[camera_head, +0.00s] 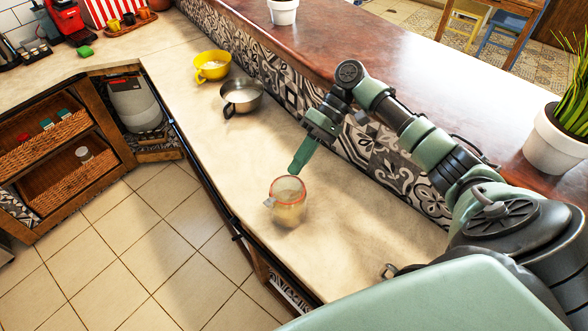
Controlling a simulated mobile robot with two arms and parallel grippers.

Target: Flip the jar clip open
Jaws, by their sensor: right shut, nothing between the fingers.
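A glass jar (290,212) with a reddish rim stands upright on the pale counter. Its contents look yellowish. A small grey clip (270,202) shows on the left side of the jar near the rim. My right gripper (295,170) comes in from the upper right and is shut and empty. Its green fingers point down at the far side of the jar's rim; I cannot tell whether they touch it. My left gripper is not in view.
A metal pan (242,95) and a yellow bowl (212,66) stand farther back on the counter (330,245). A tiled wall rises to a brown raised ledge with a potted plant (556,140) at right. The counter's front edge is close left of the jar.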

